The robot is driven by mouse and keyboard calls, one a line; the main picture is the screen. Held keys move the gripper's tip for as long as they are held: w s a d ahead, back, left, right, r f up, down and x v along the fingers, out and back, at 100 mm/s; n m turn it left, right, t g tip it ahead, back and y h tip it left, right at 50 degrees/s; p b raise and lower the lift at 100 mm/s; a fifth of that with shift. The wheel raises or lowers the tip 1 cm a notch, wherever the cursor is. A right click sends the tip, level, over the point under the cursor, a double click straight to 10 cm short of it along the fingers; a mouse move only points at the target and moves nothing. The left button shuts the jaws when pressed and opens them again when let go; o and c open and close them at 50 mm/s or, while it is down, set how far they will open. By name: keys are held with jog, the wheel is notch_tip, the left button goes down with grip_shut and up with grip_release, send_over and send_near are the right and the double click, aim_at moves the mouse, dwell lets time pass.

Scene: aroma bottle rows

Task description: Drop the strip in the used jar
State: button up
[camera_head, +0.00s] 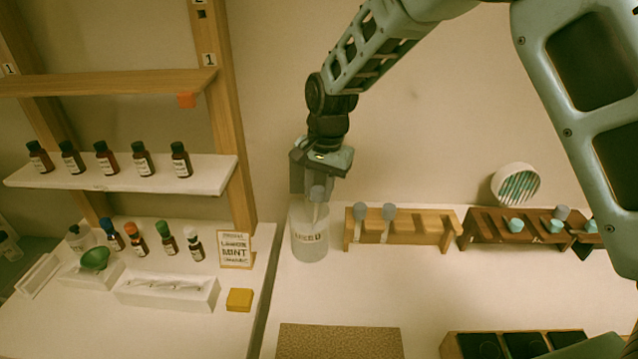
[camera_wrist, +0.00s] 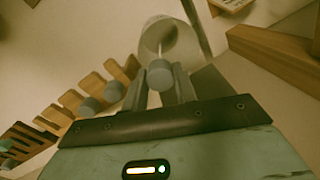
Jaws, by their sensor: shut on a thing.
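The used jar (camera_head: 309,246) is a clear, frosted-looking jar with a "USED" label, standing on the white counter left of the wooden racks. My gripper (camera_head: 316,185) is directly above it, pointing down. It is shut on a strip with a grey round head (camera_head: 317,193), whose thin white stem hangs down at the jar's mouth. In the wrist view the strip's grey head (camera_wrist: 159,75) sits between the fingers (camera_wrist: 161,88), and its stem points into the jar's round opening (camera_wrist: 172,42). I cannot tell exactly how deep the stem reaches.
A light wooden rack (camera_head: 425,228) with two grey-headed strips stands just right of the jar. A dark rack (camera_head: 510,231) is farther right. The counter before the jar is clear down to a cork mat (camera_head: 340,340).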

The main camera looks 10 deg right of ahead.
jog(key=o, duration=0.9)
jog(key=r+b, duration=0.1)
jog(key=r, duration=0.4)
jog(key=d+r+b, duration=0.1)
jog(key=r, duration=0.5)
jog(key=r+b, duration=0.1)
jog(key=r, duration=0.5)
jog(key=shift+s+d+r, duration=0.1)
jog(key=shift+s+d, duration=0.1)
jog(key=shift+d, duration=0.2)
